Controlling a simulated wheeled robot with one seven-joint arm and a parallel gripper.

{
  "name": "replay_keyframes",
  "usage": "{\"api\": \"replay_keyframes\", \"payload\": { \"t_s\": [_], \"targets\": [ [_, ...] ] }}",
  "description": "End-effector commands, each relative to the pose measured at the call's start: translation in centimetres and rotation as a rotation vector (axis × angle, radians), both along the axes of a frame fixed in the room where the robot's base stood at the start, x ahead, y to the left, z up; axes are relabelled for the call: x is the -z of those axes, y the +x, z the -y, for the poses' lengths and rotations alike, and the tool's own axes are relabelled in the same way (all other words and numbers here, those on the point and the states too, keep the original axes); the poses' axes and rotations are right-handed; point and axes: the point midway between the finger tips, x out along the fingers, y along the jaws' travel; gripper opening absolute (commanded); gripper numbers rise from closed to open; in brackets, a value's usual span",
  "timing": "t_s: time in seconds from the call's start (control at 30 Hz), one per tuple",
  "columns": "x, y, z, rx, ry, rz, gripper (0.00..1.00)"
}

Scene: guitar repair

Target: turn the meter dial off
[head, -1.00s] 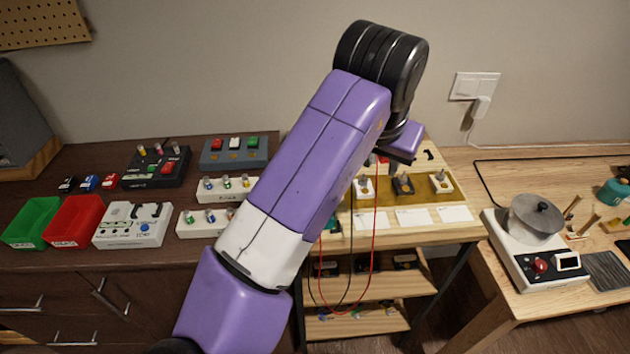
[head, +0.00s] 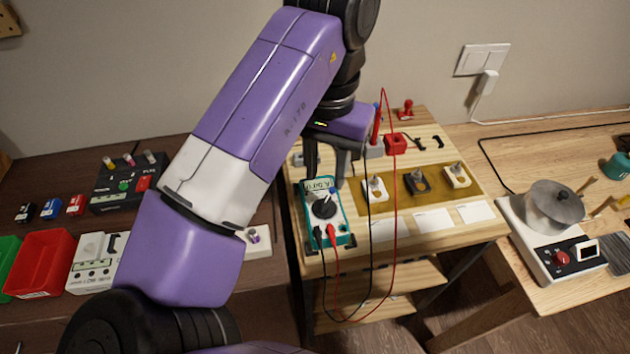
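The meter (head: 341,222) is a teal-edged, white-faced box lying on the wooden bench, with a small display at its far end. Its round black dial (head: 324,207) sits in the middle of the face; the setting it points to is too small to read. A black and a red lead are plugged into its near end. My gripper (head: 327,176) is above the far end of the meter, pointing down. Its dark fingers are apart with nothing seen between them. It does not appear to touch the dial.
The red and black leads loop over the bench's front edge. To the right stand several pots on a mustard mat (head: 436,170), white cards (head: 433,220) and a red block (head: 396,144). A scale-like device with a pan (head: 556,206) is on the right table.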

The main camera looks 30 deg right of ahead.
Motion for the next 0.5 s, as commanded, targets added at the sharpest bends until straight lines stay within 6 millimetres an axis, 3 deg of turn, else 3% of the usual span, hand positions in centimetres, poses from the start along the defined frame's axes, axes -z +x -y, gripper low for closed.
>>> {"api": "replay_keyframes", "payload": {
  "t_s": [0.5],
  "targets": [
    [6.8,-0.1,0.1,0.000,-0.003,-0.003,0.33]
  ]
}}
